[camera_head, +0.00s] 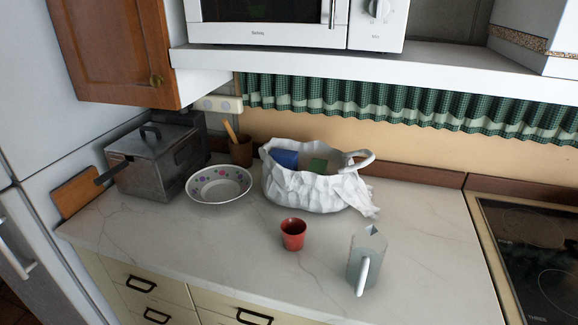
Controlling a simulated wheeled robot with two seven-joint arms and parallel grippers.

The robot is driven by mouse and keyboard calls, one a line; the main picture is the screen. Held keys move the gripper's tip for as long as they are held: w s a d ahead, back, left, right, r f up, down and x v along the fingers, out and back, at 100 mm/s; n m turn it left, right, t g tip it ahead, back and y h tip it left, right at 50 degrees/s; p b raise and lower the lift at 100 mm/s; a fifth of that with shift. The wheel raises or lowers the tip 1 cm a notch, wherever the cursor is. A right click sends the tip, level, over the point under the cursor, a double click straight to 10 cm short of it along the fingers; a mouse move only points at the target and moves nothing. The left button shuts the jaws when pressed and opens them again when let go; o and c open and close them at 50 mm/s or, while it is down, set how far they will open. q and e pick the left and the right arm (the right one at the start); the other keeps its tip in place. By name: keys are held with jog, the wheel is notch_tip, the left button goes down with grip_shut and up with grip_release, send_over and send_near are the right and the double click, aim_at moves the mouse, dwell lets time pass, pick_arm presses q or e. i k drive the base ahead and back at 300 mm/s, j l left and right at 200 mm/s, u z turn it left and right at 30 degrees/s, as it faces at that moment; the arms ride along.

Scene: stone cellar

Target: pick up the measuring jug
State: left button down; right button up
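The measuring jug (369,254) is a grey-white jug with a pale handle facing the front. It stands upright on the light marble worktop, towards the front right. Its handle side faces me, so its far side is hidden. Neither of my grippers shows in the head view, and nothing is touching the jug.
A red cup (293,234) stands left of the jug. Behind are a white bag (310,190) with items, a dotted bowl (219,185) and a metal fryer (155,165). A hob (535,245) lies right. A shelf (400,62) with a microwave (265,22) overhangs the back.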

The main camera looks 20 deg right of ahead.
aim_at(367, 247)
jog(key=z, duration=1.2)
